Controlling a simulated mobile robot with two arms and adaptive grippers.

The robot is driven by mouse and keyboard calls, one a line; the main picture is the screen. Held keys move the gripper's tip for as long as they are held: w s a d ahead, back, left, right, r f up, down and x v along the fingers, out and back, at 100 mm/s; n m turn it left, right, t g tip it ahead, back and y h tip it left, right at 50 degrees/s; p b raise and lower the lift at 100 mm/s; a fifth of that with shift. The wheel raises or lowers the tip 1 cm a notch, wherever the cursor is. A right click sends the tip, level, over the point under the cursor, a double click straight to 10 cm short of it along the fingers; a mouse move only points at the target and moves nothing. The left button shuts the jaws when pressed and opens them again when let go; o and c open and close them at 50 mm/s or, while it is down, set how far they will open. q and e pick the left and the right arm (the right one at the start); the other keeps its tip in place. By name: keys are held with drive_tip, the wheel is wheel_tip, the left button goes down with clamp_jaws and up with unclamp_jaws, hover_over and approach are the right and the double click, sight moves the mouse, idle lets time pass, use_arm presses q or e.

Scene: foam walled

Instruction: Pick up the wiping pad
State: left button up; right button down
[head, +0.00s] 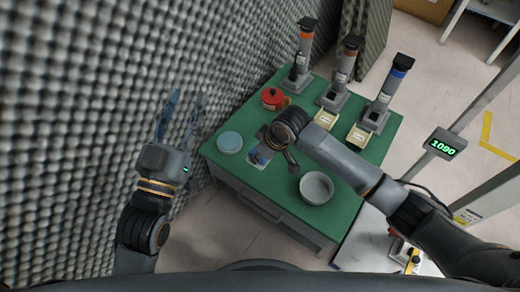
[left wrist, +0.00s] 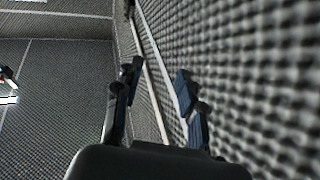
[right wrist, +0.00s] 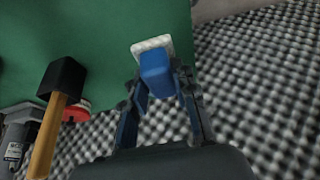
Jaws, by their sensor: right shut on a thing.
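A black-headed tool (right wrist: 62,78) shows in the right wrist view. The foam wall (head: 90,90) is close on the left.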

use_arm(q)
wheel_tip(320, 180, down, 13)
drive_tip(key=s+a+g+y+p, duration=0.2)
drive_tip(key=a+g+y+p, duration=0.1)
drive_tip(key=g, duration=0.5)
drive_tip(key=s+a+f+g+y+p, duration=0.1)
drive_tip(key=s+a+f+g+p, duration=0.1)
drive_tip(key=s+f+g, duration=0.5)
drive_tip(key=shift+s+a+n, duration=0.4)
drive_tip(key=shift+s+a, duration=0.2)
drive_tip(key=shift+s, duration=0.9)
use_arm(e)
drive_tip(key=s+r, duration=0.7)
drive_tip(key=s, duration=0.4)
drive_tip(key=shift+s+a, duration=0.25)
drive_tip(key=shift+a, duration=0.1)
